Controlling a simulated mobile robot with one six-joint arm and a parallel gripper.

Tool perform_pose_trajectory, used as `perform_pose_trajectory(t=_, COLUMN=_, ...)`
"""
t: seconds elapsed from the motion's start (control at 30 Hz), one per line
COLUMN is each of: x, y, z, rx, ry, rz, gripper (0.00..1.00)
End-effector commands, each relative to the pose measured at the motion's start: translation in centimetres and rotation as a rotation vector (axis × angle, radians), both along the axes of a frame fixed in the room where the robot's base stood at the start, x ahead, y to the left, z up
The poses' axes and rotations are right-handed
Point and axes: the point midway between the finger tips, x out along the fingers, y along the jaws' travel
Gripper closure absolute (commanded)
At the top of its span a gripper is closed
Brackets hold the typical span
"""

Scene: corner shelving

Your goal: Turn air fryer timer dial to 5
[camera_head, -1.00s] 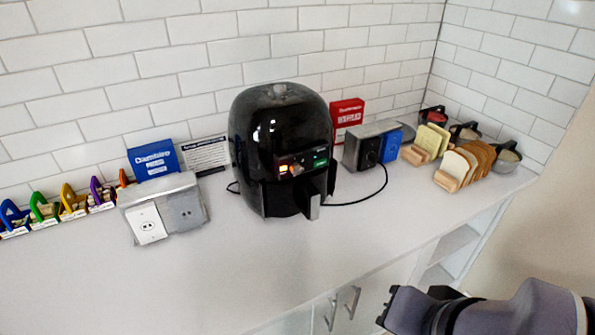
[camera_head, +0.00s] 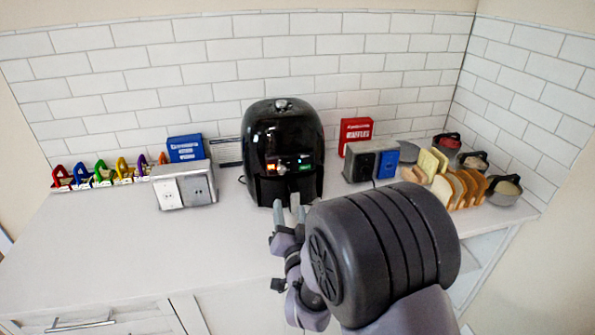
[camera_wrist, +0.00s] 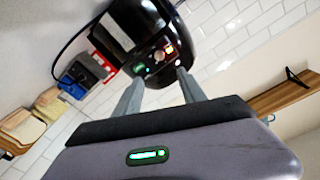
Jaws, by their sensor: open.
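The black air fryer (camera_head: 270,130) stands on the white counter against the tiled wall. Its front panel has an orange-red display, small round knobs and a green light. The air fryer (camera_wrist: 125,20) appears tilted in the wrist view, where a small dial (camera_wrist: 158,55) sits on the panel between the fingertips. Which knob is the timer and what number it points to are too small to tell. My gripper (camera_head: 287,203) is in front of and below the panel, open and empty. In the wrist view my gripper (camera_wrist: 159,74) has its two fingers apart, pointing toward the panel.
A grey outlet box (camera_head: 184,186) stands left of the fryer. A second box (camera_head: 360,162) and a red waffle box (camera_head: 356,131) stand right of it. Bread racks (camera_head: 455,185) and pots (camera_head: 505,190) fill the right corner. The front left counter is clear.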

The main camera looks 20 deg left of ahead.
Motion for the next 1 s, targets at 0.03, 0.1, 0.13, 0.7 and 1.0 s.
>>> perform_pose_trajectory(t=0.03, x=1.0, y=0.4, z=0.1, rx=0.001, ry=-0.002, rz=-0.001, gripper=0.52)
perform_pose_trajectory(t=0.1, x=2.9, y=1.3, z=0.1, rx=0.002, ry=-0.002, rz=-0.002, gripper=0.52)
perform_pose_trajectory(t=0.13, x=3.7, y=1.8, z=0.1, rx=0.0, ry=-0.001, rz=-0.003, gripper=0.52)
perform_pose_trajectory(t=0.7, x=14.0, y=7.2, z=0.1, rx=-0.002, ry=0.0, rz=0.0, gripper=0.52)
perform_pose_trajectory(t=1.0, x=14.1, y=7.2, z=0.1, rx=-0.003, ry=0.0, rz=-0.001, gripper=0.6)
